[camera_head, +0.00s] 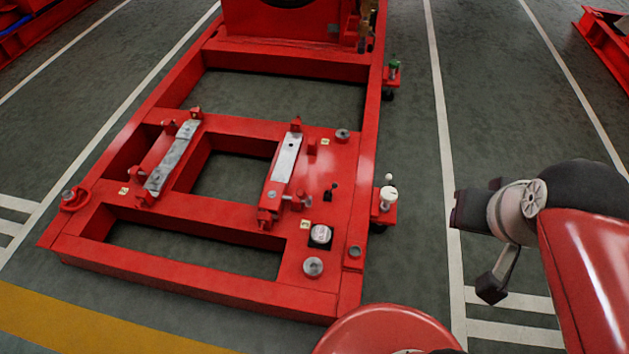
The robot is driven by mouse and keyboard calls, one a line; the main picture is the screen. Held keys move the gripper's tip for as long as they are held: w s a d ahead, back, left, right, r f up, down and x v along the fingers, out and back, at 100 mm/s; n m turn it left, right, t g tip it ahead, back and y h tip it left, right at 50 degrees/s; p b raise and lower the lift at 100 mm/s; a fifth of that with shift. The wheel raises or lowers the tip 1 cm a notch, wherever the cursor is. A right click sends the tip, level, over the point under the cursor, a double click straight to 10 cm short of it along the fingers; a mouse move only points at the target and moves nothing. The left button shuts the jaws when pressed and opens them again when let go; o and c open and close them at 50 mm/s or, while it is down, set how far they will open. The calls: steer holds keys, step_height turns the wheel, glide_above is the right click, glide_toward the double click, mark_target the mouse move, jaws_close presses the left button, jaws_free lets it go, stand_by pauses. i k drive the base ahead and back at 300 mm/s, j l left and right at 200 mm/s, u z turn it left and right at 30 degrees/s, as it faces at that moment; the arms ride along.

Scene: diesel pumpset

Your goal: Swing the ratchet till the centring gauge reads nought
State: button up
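A round white-faced dial (320,234), which looks like the centring gauge, sits in a dark square at the near right of the red base frame (200,270). Its reading is too small to make out. No part is clearly a ratchet; a small dark lever-like piece (333,188) stands on the plate, and a grey bolt-like part (304,199) is beside the right-hand pale rail (287,157). My gripper (468,210) is at the right, over the floor and clear of the frame. Its fingers are too dark to tell open from shut, and I see nothing held.
A second pale rail (173,157) lies to the left. Brackets on the frame's right side carry a white-topped knob (388,196) and a green-topped one (394,68). Red machinery (295,22) stands at the back. Floor between frame and gripper is clear.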

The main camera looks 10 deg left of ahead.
mark_target(301, 194)
steer(key=l+u, duration=0.1)
steer(key=u, duration=1.15)
